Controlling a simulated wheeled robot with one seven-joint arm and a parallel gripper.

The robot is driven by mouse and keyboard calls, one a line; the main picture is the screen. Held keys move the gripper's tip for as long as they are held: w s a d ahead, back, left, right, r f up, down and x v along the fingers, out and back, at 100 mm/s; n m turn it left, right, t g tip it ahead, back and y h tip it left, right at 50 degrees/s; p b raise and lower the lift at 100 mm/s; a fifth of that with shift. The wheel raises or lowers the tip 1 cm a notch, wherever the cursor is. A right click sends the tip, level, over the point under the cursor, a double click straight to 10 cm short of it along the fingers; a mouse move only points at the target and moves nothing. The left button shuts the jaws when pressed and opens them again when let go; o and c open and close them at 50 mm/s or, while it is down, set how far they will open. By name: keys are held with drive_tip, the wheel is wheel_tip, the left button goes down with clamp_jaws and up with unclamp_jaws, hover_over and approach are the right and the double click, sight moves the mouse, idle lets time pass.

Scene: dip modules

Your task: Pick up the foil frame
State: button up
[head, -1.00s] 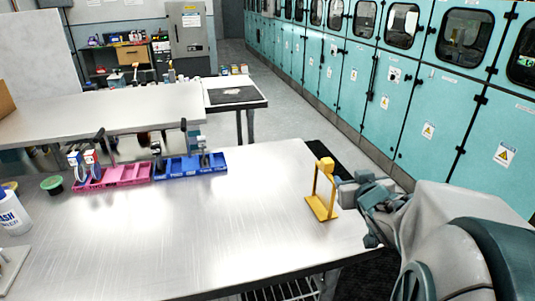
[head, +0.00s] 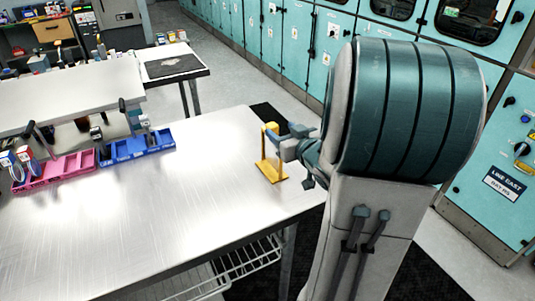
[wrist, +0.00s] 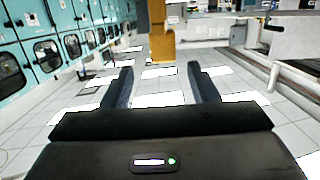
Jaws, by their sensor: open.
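The yellow foil frame (head: 264,160) stands upright on its flat base near the right edge of the metal table. It also shows in the wrist view (wrist: 162,47), top centre, with its yellow block and post between the lines of my fingers and beyond their tips. My gripper (head: 284,136) is at the upper part of the frame, on its right side in the head view. In the wrist view my gripper (wrist: 160,77) has its two fingers spread with nothing between them. Whether a finger touches the frame is unclear.
A blue bin (head: 137,147) and a pink bin (head: 58,172) stand at the back left of the metal table (head: 150,215). The table's middle is clear. A second table (head: 172,66) with a dark mat stands behind. Teal cabinets (head: 290,55) line the far right.

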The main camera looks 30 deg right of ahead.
sight(269, 124)
drive_tip(key=shift+w+f, duration=0.2)
drive_tip(key=shift+w, duration=0.85)
drive_tip(key=w, duration=0.2)
drive_tip(key=w+f+p, duration=0.1)
drive_tip(key=shift+w+a, duration=0.35)
drive_tip(key=shift+a, duration=0.05)
drive_tip(key=shift+w+f, duration=0.15)
drive_tip(key=shift+w, duration=0.5)
clamp_jaws()
